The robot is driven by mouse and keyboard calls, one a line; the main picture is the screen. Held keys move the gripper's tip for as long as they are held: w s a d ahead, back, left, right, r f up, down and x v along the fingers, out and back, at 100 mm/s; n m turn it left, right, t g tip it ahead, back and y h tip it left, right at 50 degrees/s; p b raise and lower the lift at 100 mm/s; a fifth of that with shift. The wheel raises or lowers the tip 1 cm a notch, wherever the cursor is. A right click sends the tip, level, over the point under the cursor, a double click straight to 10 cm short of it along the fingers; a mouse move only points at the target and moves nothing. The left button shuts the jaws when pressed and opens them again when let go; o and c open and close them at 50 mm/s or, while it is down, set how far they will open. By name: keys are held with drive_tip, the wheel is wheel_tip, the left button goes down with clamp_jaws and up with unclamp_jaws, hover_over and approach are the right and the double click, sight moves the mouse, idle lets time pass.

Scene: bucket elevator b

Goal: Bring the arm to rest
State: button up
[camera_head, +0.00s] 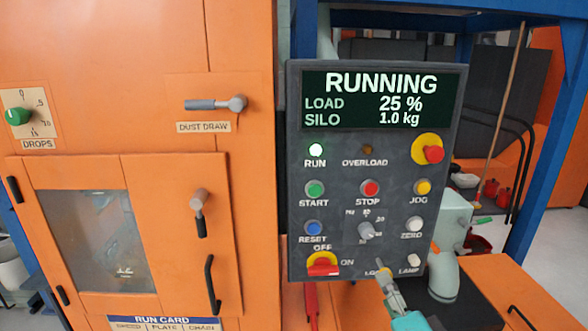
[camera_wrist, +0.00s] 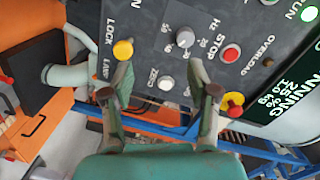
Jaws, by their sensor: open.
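My gripper (camera_wrist: 160,72) is open and empty in the wrist view, its two fingers apart in front of the dark control panel (camera_wrist: 75,130). Whether a finger touches the panel cannot be told. In the head view my gripper (camera_head: 386,284) is at the panel's lower right, partly covering the "LO..." label. The panel (camera_head: 300,230) reads RUNNING, LOAD 25 %, SILO 1.0 kg, and the RUN lamp (camera_head: 316,150) glows.
An orange cabinet (camera_head: 140,60) with a window (camera_head: 95,240), handles and a green DROPS knob (camera_head: 18,116) stands left. A red emergency stop (camera_head: 433,154) and a red OFF/ON switch (camera_head: 322,264) project from the panel. A blue post (camera_head: 548,130) and pale pipe elbow (camera_head: 443,275) stand right.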

drive_tip(key=s+f+n+g, duration=0.1)
drive_tip(key=s+f+n, duration=0.5)
drive_tip(key=s+f, duration=1.1)
drive_tip(key=s+f+n, duration=0.2)
drive_tip(key=s+n, duration=0.1)
drive_tip(key=s, duration=0.8)
drive_tip(key=s+f+n+g, duration=0.1)
drive_tip(key=s+n, duration=0.3)
drive_tip(key=s, duration=0.8)
drive_tip(key=shift+s+a+f+h, duration=0.15)
drive_tip(key=shift+a+f+h, duration=0.2)
drive_tip(key=shift+f, duration=0.5)
